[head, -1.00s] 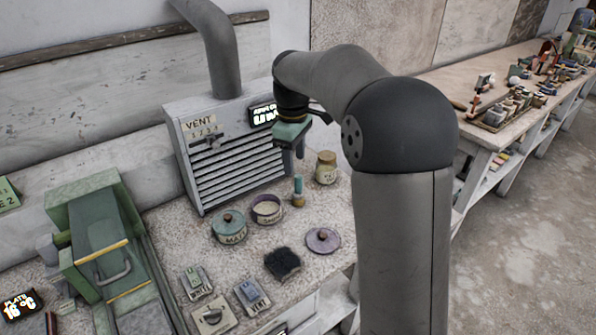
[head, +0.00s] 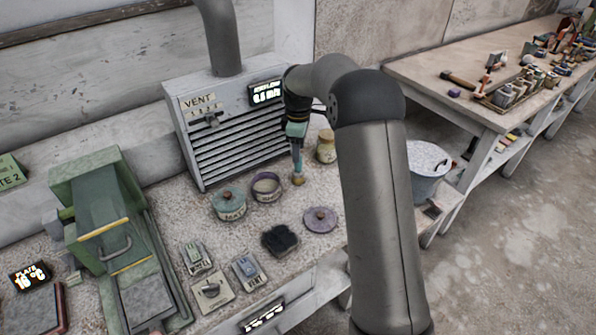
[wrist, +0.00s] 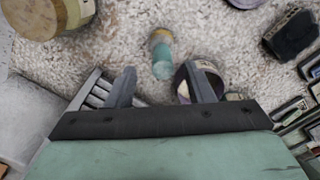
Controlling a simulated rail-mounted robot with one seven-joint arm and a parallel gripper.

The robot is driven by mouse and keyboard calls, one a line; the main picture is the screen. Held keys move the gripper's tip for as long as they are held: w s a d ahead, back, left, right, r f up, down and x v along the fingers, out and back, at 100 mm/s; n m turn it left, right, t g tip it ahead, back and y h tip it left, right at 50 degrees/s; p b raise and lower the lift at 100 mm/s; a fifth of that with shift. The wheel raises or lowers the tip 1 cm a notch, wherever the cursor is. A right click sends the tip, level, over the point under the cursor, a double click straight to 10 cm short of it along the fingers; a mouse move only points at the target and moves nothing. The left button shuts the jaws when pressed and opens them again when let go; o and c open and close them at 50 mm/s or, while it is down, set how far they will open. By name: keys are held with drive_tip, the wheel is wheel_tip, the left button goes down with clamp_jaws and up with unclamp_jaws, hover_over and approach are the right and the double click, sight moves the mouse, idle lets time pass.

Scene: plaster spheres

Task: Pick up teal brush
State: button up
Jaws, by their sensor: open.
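The teal brush (head: 298,179) stands upright on the speckled worktop in front of the vent box, with a tan lower part. In the wrist view the brush (wrist: 161,56) shows its teal handle end towards me, between and just ahead of the two fingertips. My gripper (wrist: 157,82) is open and empty, with a finger to either side of the brush's line. In the head view my gripper (head: 297,144) points down right over the brush, and its fingers overlap the handle, so the exact gap is hard to tell.
A lidded teal pot (head: 230,205), an open purple-rimmed pot (head: 267,187) and a cork-topped jar (head: 326,148) stand close by. A purple lid (head: 320,219) and a dark sponge-like block (head: 280,240) lie in front. The vent box (head: 235,145) rises behind.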

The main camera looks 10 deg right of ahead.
sight(298, 169)
drive_tip(key=shift+s+f+p, duration=0.15)
drive_tip(key=shift+f+p, duration=0.65)
drive_tip(key=shift+f, duration=2.1)
drive_tip(key=shift+a, duration=0.1)
clamp_jaws()
